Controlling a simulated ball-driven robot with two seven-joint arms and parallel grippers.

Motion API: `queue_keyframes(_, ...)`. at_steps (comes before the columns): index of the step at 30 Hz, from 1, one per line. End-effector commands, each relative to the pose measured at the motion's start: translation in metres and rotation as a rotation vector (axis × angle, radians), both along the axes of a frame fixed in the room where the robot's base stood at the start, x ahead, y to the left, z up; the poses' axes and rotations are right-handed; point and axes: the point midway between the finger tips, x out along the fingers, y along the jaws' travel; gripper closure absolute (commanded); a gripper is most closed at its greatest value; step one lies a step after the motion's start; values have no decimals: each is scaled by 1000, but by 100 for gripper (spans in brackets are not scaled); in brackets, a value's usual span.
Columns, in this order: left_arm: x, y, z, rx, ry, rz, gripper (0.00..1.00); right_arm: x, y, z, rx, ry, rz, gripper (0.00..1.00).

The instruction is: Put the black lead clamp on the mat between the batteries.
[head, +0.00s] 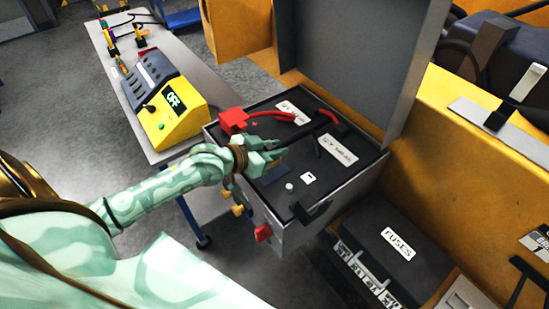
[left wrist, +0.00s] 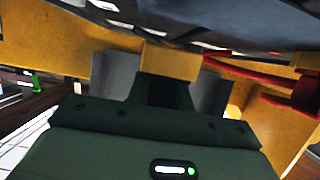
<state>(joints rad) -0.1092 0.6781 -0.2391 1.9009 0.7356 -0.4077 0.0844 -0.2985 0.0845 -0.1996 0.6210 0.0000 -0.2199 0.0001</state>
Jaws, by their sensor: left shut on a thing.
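My left gripper (head: 270,155) is over the open battery box, above a small dark blue mat (head: 276,174) on the black top. In the left wrist view a dark piece, which looks like the black lead clamp (left wrist: 165,92), sits between the grey fingers, and the gripper is shut on it. In the head view the fingers hide it. A white-labelled battery (head: 338,150) lies right of the gripper, and another label (head: 293,111) marks the one behind. A gap between gripper and mat cannot be judged. My right gripper is not in view.
A red clamp (head: 233,121) with a red lead sits behind the gripper. A bare round post (head: 289,186) and a black part (head: 316,208) are near the front. The raised grey lid (head: 350,60) stands behind. A yellow tester (head: 165,105) is on the bench at left.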

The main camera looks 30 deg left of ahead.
Motion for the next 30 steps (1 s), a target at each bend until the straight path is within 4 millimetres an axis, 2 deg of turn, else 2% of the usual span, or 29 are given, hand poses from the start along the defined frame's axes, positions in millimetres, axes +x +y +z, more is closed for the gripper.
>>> queue_keyframes(3, 2, 2, -21, -2, 3, 2, 100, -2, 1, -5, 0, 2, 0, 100)
queue_keyframes(6, 2, 2, -31, 1, 1, 1, 100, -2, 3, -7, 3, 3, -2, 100)
queue_keyframes(18, 2, 2, -37, 1, 0, 1, 100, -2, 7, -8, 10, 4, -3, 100)
queue_keyframes(19, 1, 2, -37, 2, 0, 1, 76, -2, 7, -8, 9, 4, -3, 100)
queue_keyframes(21, 1, 2, -37, 2, 0, 1, 57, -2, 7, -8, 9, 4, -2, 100)
queue_keyframes(30, 1, 2, -35, 2, 0, 1, 57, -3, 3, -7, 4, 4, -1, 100)
